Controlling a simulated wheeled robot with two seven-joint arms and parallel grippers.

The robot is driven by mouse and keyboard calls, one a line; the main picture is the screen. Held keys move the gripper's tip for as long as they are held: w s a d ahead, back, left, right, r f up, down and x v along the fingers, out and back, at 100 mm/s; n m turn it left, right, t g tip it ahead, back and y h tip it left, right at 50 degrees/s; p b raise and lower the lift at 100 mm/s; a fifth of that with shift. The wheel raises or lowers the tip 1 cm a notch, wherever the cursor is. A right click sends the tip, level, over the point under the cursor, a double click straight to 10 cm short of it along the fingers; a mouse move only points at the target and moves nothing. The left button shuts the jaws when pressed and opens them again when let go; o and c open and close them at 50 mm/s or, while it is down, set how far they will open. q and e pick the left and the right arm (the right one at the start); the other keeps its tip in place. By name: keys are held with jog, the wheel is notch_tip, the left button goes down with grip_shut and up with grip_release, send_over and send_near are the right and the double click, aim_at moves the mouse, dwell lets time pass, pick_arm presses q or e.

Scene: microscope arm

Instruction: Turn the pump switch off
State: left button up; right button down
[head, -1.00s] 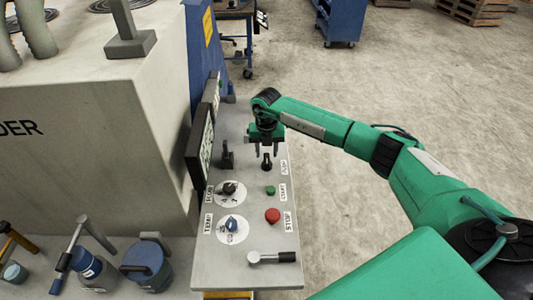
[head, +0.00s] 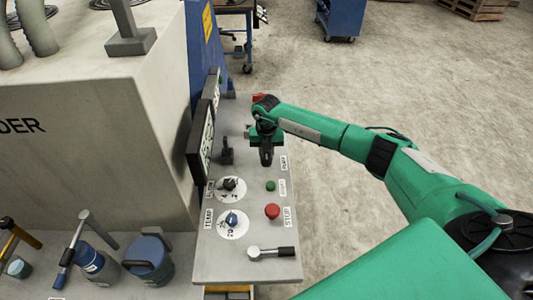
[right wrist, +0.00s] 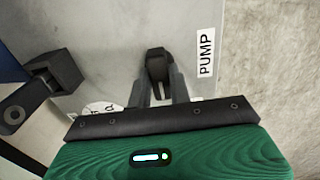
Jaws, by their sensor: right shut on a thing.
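The pump switch is a black lever (right wrist: 157,62) next to a white PUMP label (right wrist: 206,52) in the right wrist view. My right gripper (right wrist: 160,85) is shut on it, with one finger on each side of the lever. In the head view my right gripper (head: 266,157) points down over the switch and hides most of it. The PUMP label (head: 284,163) shows just to its right on the grey panel (head: 262,232). My left gripper is not in view.
A green start button (head: 270,186), a red stop button (head: 272,211) and a lever with a black grip (head: 272,252) sit nearer on the panel. Two dials (head: 231,221) and a black bracket (head: 226,152) lie to the left. Open floor is on the right.

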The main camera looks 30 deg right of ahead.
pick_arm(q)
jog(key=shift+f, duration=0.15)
pick_arm(e)
jog(key=shift+f+n+b, duration=0.15)
jog(key=shift+n+b, duration=0.55)
jog(key=shift+b, duration=0.2)
jog(key=n+b, duration=0.8)
pick_arm(q)
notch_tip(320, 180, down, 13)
jog(key=b, duration=0.4)
pick_arm(e)
jog(key=n, duration=0.4)
jog(key=shift+n, duration=0.6)
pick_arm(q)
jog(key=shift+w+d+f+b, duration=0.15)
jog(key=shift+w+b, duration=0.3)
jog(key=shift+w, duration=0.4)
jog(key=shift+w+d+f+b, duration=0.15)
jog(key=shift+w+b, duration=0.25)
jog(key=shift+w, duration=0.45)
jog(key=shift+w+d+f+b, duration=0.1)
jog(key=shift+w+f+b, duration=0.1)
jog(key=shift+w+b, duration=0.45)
pick_arm(e)
jog(key=shift+n, duration=1.8)
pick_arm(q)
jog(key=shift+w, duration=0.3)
pick_arm(e)
jog(key=shift+r, duration=0.2)
